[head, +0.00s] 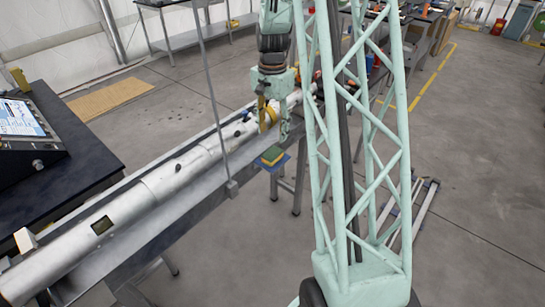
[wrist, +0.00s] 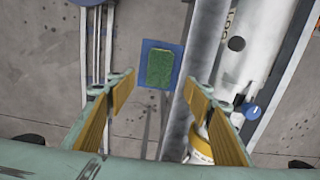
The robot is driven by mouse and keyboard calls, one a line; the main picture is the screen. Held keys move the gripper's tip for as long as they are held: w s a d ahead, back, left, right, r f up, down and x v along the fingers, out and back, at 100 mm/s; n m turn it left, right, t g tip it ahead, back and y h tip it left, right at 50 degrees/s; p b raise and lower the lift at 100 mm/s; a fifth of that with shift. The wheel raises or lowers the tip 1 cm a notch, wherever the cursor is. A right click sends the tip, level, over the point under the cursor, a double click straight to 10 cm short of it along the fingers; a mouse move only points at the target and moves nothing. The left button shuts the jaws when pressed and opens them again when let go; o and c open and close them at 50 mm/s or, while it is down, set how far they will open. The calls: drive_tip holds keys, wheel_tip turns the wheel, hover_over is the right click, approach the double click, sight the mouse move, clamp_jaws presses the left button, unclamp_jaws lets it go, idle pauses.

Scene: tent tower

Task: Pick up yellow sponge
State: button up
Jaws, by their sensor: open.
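A sponge (head: 272,156) with a green top and yellow sides lies on a small blue plate (head: 283,163) beside the long bench. In the wrist view, the sponge's green face (wrist: 160,68) shows on the blue square (wrist: 148,48), just beyond my fingertips. My gripper (head: 274,133) points down above the sponge and stays apart from it. In the wrist view, my gripper (wrist: 164,92) is open and empty, its yellow-padded fingers on either side of the sponge.
A long white tube (head: 170,182) lies along the bench, close to the left of my gripper. A thin rod (head: 210,90) stands nearer the camera. A dark table with a console (head: 25,120) is at left. Open grey floor (head: 465,180) spreads at right.

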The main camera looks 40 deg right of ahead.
hover_over(273, 153)
drive_tip(key=shift+w+f, duration=0.2)
drive_tip(key=shift+f, duration=2.6)
drive_tip(key=shift+f, duration=0.1)
drive_tip(key=shift+f+b, duration=0.45)
drive_tip(key=shift+f, duration=2.05)
drive_tip(key=c, duration=0.7)
